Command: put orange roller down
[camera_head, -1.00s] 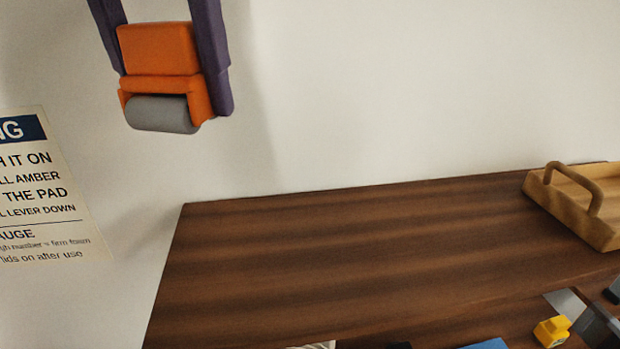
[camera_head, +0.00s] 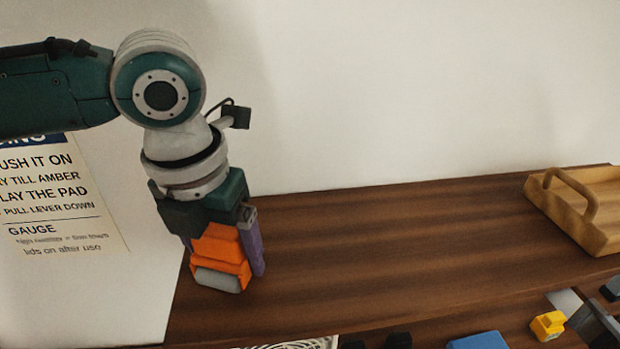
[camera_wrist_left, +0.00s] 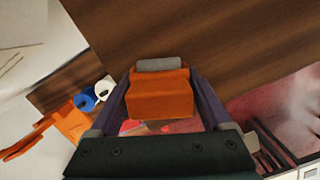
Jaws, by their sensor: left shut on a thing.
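The orange roller (camera_head: 222,250) is an orange block with a grey cylinder at its lower end. My left gripper (camera_head: 228,260) is shut on it, with purple fingers on either side, and points down over the left part of the dark wooden shelf (camera_head: 400,250). In the left wrist view the roller (camera_wrist_left: 160,95) sits between the two fingers, grey cylinder towards the wood. I cannot tell whether the roller touches the shelf. A dark gripper-like part at the lower right edge of the head view may be my right one; its jaws are unclear.
A wooden tray with a handle (camera_head: 585,215) stands at the shelf's right end. A yellow item (camera_head: 548,325) and a blue item (camera_head: 478,341) lie lower front. The shelf's middle is bare. A printed sign (camera_head: 60,205) hangs on the wall. A white cup (camera_wrist_left: 105,88) shows in the wrist view.

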